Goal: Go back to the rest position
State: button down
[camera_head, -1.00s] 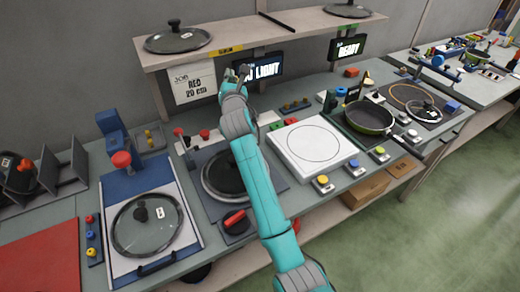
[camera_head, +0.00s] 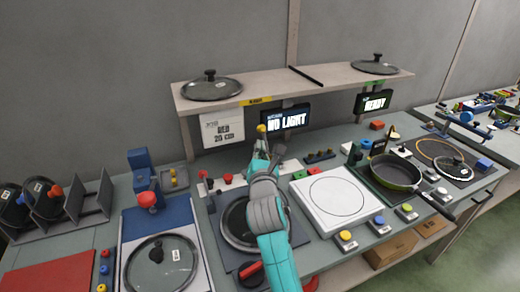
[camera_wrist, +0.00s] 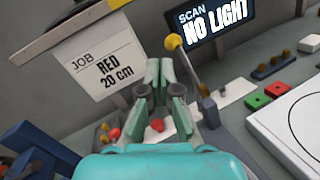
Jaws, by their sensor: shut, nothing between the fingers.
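My gripper (camera_head: 268,158) is raised over the back of the bench, in front of the shelf, at the end of my teal arm. In the wrist view my gripper (camera_wrist: 161,90) shows its two fingers close together with nothing held. A thin lever with a yellow knob (camera_wrist: 174,42) stands just right of the fingers; I cannot tell whether they touch. Below my arm is a dark round pan or plate (camera_head: 236,222) on a dark base, partly hidden by the arm.
The shelf (camera_head: 300,82) holds two glass lids. Screens read "NO LIGHT" (camera_head: 288,119) and "READY" (camera_head: 374,102). A job card (camera_head: 223,130) reads "RED 20 cm". A white plate (camera_head: 335,200) and a green pan (camera_head: 396,172) lie right. A lidded blue station (camera_head: 130,235) lies left.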

dwell(0.3)
jog(key=s+d+f+m, duration=0.1)
jog(key=s+f+m, duration=0.1)
jog(key=s+f, duration=0.2)
jog(key=s+d+f+m, duration=0.2)
jog(key=s+f, duration=0.2)
jog(key=f, duration=0.2)
jog(key=s+d+f+m+g+y, duration=0.1)
jog(key=s+f+m, duration=0.1)
jog(key=s+f, duration=0.2)
jog(key=shift+d+f, duration=0.4)
jog(key=shift+f, duration=0.45)
jog(key=s+d+f+m+g, duration=0.1)
jog(key=s+d+f+m, duration=0.1)
jog(key=s+f+m, duration=0.45)
jog(key=s+d+f+m, duration=0.1)
jog(key=s+d+f, duration=0.15)
jog(key=s, duration=0.75)
jog(key=s+d+r+m+g, duration=0.1)
jog(key=s+d+r+m, duration=0.1)
jog(key=s+m, duration=0.7)
jog(key=s+d+r+m+g+h, duration=0.1)
jog(key=s+m, duration=0.8)
jog(key=s, duration=1.3)
jog(key=shift+s+d+r, duration=0.15)
jog(key=shift+d+r, duration=0.45)
jog(key=shift+d, duration=0.2)
